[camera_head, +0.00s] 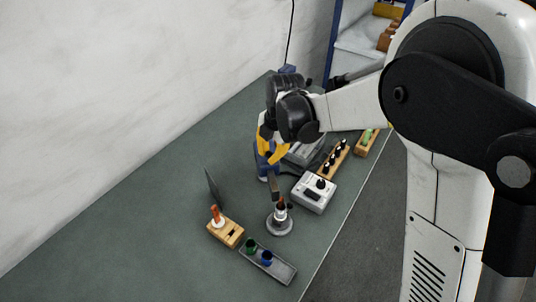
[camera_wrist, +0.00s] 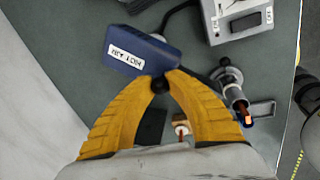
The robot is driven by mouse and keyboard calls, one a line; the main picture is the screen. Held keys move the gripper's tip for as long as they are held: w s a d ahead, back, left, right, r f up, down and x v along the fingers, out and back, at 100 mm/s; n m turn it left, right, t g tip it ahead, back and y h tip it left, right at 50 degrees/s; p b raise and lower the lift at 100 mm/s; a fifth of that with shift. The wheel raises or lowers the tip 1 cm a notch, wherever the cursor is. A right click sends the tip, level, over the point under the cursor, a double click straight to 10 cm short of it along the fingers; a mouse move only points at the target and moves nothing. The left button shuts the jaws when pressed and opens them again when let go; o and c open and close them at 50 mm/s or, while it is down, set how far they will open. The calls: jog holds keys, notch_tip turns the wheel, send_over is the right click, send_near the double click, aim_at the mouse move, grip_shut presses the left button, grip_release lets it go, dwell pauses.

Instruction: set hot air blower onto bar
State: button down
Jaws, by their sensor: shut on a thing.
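My gripper (camera_head: 270,146) has yellow fingers and is shut on the blue hot air blower (camera_head: 262,168). In the wrist view the fingertips (camera_wrist: 160,83) meet at the blower's blue body (camera_wrist: 142,50), which has a white "HOT AIR" label. In the head view the blower is over the green bench, left of a grey box; whether it touches the bench cannot be told. Nothing in view is clearly marked as the bar. A round metal stand (camera_head: 279,224) holding a copper-tipped piece is in front of the blower; it also shows in the wrist view (camera_wrist: 232,88).
A grey control box (camera_head: 314,194) stands right of the blower. A wooden block (camera_head: 226,232) with a copper-coloured piece and a tray (camera_head: 280,268) with green and blue cups are at the front. Wooden racks (camera_head: 333,160) line the right edge. The bench's left side (camera_head: 130,215) is clear.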

jog(key=c, duration=1.3)
grip_release()
jog(key=r, duration=0.4)
jog(key=s+d+r, duration=0.1)
jog(key=r, duration=0.3)
jog(key=d+r, duration=0.1)
jog(key=r, duration=0.3)
jog(key=shift+s, duration=0.25)
jog(key=shift+f, duration=0.1)
jog(key=s+d+r+m+t+b, duration=0.1)
jog(key=s+d+m+t+b, duration=0.25)
jog(key=s+d+m, duration=0.85)
jog(key=s+d+f+m+b, duration=0.1)
jog(key=s+d+m, duration=0.1)
jog(key=m, duration=0.3)
jog(key=s+d+f+m+t+h+b, duration=0.1)
jog(key=s+d+f+m, duration=0.1)
jog(key=d+m, duration=0.2)
jog(key=s+d+f+m+t+b, duration=0.1)
jog(key=s+d+f+m, duration=0.1)
jog(key=m, duration=0.5)
jog(key=shift+s+d+f+h, duration=0.1)
jog(key=shift+s+d+h, duration=0.2)
jog(key=shift+s+d, duration=0.35)
